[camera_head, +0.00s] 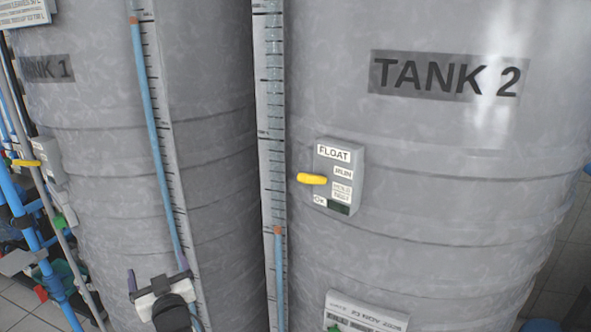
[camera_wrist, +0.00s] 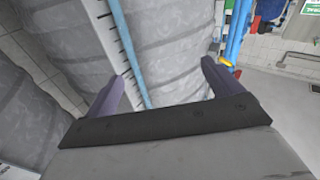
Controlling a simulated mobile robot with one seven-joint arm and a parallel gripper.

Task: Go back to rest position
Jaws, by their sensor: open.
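My gripper (camera_head: 158,280) shows at the lower left of the head view, in front of the grey tanks. It is open, and nothing shows between its fingers. In the wrist view my gripper (camera_wrist: 165,78) has its two purple-grey fingers spread wide, with a tank and a blue sight tube (camera_wrist: 125,45) beyond them. Tank 2 (camera_head: 430,130) fills the right of the head view, and tank 1 (camera_head: 90,110) stands at the left. My gripper appears apart from both tanks, though its exact distance from them is hard to tell.
A float switch box (camera_head: 338,177) with a yellow lever (camera_head: 311,179) sits on tank 2. A white ruled scale (camera_head: 272,150) runs between the tanks. Blue pipes (camera_head: 25,215) stand at the far left. Open tiled floor (camera_wrist: 285,105) shows at right in the wrist view.

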